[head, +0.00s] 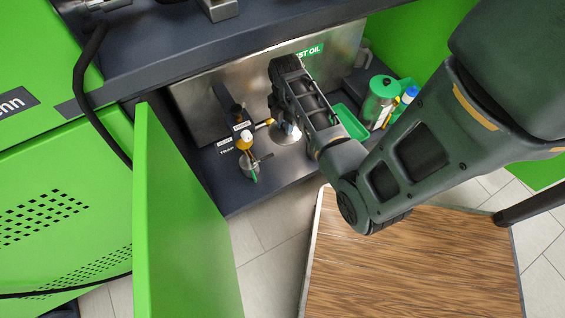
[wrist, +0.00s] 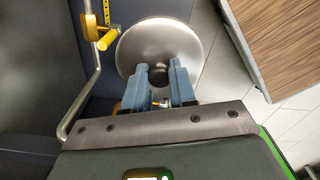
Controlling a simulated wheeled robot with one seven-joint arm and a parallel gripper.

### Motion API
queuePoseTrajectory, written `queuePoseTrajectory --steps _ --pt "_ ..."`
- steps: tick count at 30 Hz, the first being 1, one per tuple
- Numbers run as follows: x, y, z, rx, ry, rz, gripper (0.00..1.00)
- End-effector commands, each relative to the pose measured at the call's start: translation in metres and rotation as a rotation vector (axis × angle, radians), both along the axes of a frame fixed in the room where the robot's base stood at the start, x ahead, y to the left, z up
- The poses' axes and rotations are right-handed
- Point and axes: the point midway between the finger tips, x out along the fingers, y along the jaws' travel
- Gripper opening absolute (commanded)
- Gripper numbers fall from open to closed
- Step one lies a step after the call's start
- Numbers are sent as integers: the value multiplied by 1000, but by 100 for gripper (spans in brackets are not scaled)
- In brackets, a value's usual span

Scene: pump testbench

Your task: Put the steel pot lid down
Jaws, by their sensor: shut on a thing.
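The steel pot lid (wrist: 185,35) is a round, shiny disc with a dark knob in the wrist view. My gripper (wrist: 158,76) has its two blue-grey fingers closed on that knob. In the head view, part of the lid (head: 288,135) shows below my gripper's end, over the dark shelf inside the green cabinet. My own arm hides much of the lid and the fingertips there. I cannot tell whether the lid touches the shelf.
A yellow-handled valve (head: 244,141) stands left of the lid. A green tray (head: 349,122) and a green canister (head: 379,103) are to the right. An open green door (head: 175,220) is at front left, and a wooden tabletop (head: 410,265) at front right.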

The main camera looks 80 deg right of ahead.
Motion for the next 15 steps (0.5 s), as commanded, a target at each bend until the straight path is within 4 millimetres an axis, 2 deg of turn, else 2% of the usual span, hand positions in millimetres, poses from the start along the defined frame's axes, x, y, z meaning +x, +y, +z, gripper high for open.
queuePoseTrajectory --steps 1,15 --pt "0 0 -18 2 1 0 0" --pt "0 -1 -134 1 0 0 0"
